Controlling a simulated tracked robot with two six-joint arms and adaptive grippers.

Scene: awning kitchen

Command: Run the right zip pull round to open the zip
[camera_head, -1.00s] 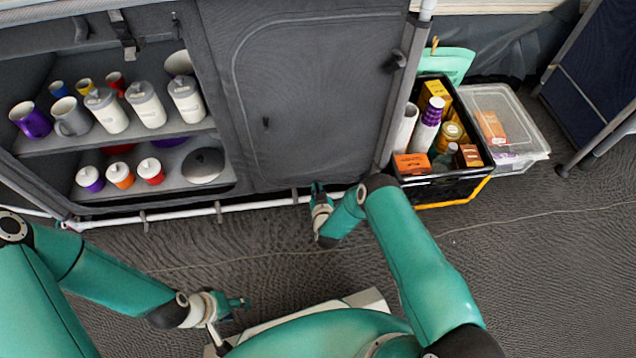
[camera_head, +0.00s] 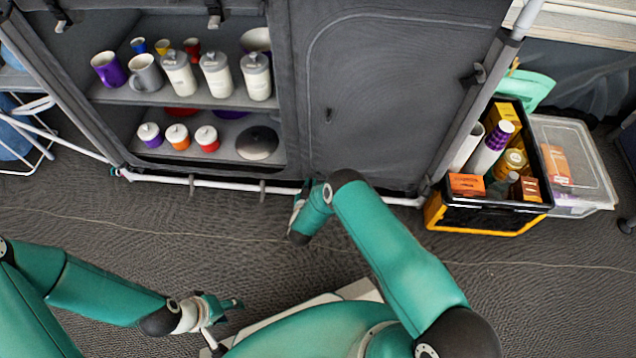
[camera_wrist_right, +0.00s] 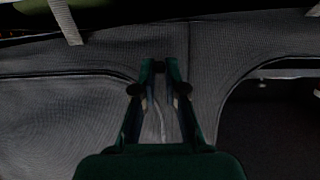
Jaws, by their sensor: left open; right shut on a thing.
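The closed dark grey fabric door (camera_head: 400,110) fills the right half of the cupboard, with a curved zip line along its left side and top. My right gripper (camera_head: 308,188) is at the door's lower left corner, by the divider, partly hidden by its own wrist. In the right wrist view its fingers (camera_wrist_right: 160,68) are close together against the fabric. They are shut on the zip pull, which is too dark and small to make out between the tips. My left gripper (camera_head: 228,304) is open and empty, low over the floor, away from the cupboard.
The open left shelves (camera_head: 115,94) hold cups, canisters and lidded jars. A white rail (camera_head: 225,184) runs along the cupboard's foot. A black crate (camera_head: 490,217) with goods and a clear box (camera_head: 590,200) stand at the right. The floor in front is clear.

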